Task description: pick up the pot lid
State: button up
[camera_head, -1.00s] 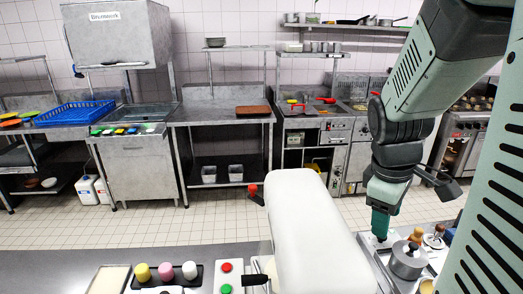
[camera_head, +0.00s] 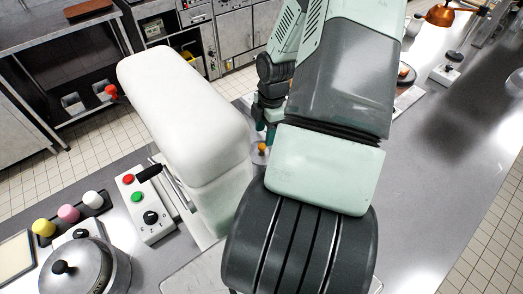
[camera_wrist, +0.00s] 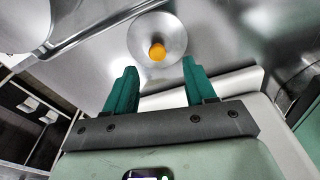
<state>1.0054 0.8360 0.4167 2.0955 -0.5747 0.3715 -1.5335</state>
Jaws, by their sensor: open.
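A round shiny metal lid with an orange knob (camera_wrist: 157,51) lies in the upper middle of the wrist view. In the head view its orange knob (camera_head: 262,147) shows just below my gripper (camera_head: 266,126), and my arm hides much of that area. In the wrist view my gripper (camera_wrist: 159,68) is open, with its two teal fingers apart and nothing between them. The lid shows ahead of the fingertips, roughly centred between them. Another lidded metal pot (camera_head: 100,275) with a black knob stands at the lower left of the head view.
A large white-topped machine (camera_head: 185,100) stands just left of my gripper. A control box (camera_head: 148,208) with red and green buttons and a tray of coloured bottles (camera_head: 70,214) are further left. The grey counter (camera_head: 440,140) is largely clear on the right.

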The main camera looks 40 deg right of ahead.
aim_at(262, 145)
jog(key=shift+w+a+f, duration=0.15)
jog(key=shift+f, duration=1.25)
jog(key=shift+w+a+f, duration=0.15)
jog(key=shift+f, duration=1.2)
jog(key=shift+c, duration=0.5)
grip_shut()
